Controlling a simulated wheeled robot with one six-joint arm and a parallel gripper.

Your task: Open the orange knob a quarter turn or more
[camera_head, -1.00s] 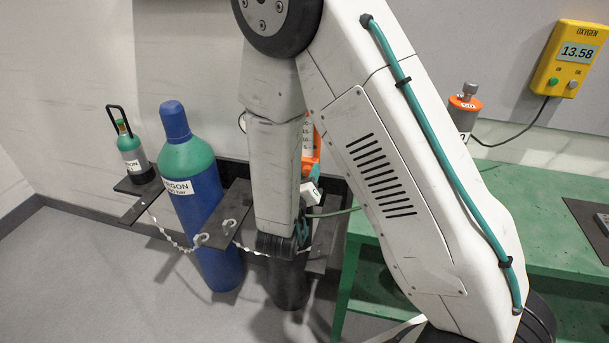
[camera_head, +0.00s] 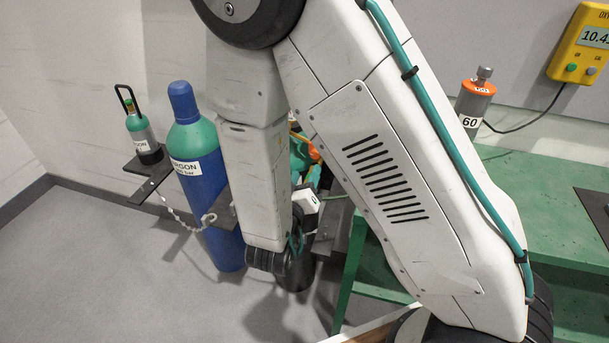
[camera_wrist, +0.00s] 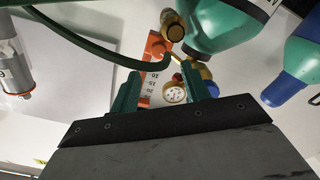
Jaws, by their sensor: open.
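An orange-framed flowmeter with a numbered scale (camera_wrist: 157,48) shows in the wrist view, with a round gauge (camera_wrist: 174,94) and brass fittings beside it. My gripper (camera_wrist: 160,72) is open, its two teal fingers spread on either side of the flowmeter's lower part and the gauge. A piece of orange shows between the fingers, near the left one; I cannot clearly make out the knob's shape or its angle. In the head view my arm covers most of this spot; only a bit of orange (camera_head: 315,152) and a teal finger show past it.
A blue and green argon cylinder (camera_head: 205,195) stands left of my arm, chained to a rack. A small cylinder (camera_head: 143,132) sits on a shelf. A green bench (camera_head: 535,220) is at right, below a yellow oxygen meter (camera_head: 578,45). A green hose (camera_wrist: 90,45) crosses near the left finger.

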